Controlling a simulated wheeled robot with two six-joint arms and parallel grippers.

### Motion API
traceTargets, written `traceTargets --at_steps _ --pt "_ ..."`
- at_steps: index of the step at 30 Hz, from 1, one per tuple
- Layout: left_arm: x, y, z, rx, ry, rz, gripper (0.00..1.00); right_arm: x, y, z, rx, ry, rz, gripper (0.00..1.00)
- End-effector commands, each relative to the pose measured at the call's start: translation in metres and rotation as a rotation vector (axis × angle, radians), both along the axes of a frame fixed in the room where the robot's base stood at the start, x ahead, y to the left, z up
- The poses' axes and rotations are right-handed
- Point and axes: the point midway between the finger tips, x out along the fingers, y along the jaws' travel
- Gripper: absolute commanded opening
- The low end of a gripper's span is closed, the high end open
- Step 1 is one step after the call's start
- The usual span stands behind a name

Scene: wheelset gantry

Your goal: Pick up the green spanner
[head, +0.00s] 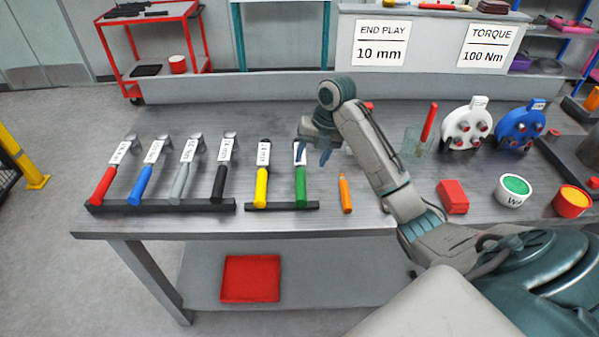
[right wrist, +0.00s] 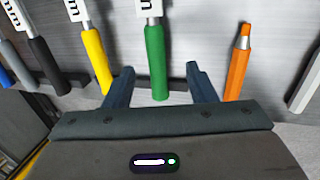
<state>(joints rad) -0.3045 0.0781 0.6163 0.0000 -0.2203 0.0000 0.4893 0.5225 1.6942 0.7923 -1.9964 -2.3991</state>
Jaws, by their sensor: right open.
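The green spanner (head: 300,186) lies on the table with its green handle end on a black rack bar (head: 283,207), to the right of the yellow-handled spanner. In the head view its upper end is partly hidden by my right gripper (head: 317,146). In the right wrist view the green handle (right wrist: 155,62) shows between and beyond the two open fingers of my right gripper (right wrist: 159,84). The gripper is empty, and I cannot tell its height above the handle. My left gripper is not in view.
Yellow (head: 261,187), black (head: 219,182), grey, blue and red spanners lie to the left. An orange marker-like tool (head: 345,193) lies close on the right. A red block (head: 452,196) and round tubs (head: 514,191) sit further right. Bare table shows in front of the racks.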

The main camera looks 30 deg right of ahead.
Motion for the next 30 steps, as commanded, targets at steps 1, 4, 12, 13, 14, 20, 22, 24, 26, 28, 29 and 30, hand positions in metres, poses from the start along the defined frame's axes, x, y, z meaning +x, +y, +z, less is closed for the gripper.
traceTargets --at_steps 1,4,12,13,14,20,22,24,26,28,29,30 --pt "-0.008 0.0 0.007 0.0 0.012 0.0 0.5 0.0 0.003 -0.006 0.004 0.006 -0.001 0.51" --pt "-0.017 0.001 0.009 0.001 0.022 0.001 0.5 0.002 0.005 -0.018 0.002 0.005 -0.002 0.51" --pt "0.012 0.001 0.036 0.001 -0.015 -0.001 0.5 0.008 0.019 -0.047 0.003 0.007 -0.002 0.51" --pt "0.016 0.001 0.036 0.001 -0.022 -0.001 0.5 0.009 0.019 -0.053 0.003 0.006 -0.002 0.51" --pt "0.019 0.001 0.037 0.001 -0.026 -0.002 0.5 0.009 0.02 -0.057 0.002 0.006 -0.003 0.51" --pt "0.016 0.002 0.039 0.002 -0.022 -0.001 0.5 0.011 0.021 -0.07 -0.001 0.003 -0.003 0.51" --pt "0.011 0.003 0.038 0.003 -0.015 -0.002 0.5 0.011 0.021 -0.07 -0.001 0.002 -0.002 0.51" --pt "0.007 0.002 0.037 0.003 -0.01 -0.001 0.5 0.011 0.021 -0.07 -0.001 0.003 -0.003 0.51" --pt "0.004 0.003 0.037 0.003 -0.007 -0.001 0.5 0.011 0.021 -0.07 -0.001 0.003 -0.003 0.43" --pt "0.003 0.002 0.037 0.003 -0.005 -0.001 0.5 0.011 0.021 -0.07 -0.001 0.003 -0.003 0.29" --pt "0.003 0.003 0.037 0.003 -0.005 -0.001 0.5 0.011 0.021 -0.07 -0.001 0.003 -0.003 0.23" --pt "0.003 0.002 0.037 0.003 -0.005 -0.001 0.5 0.011 0.021 -0.07 -0.001 0.003 -0.003 0.16"
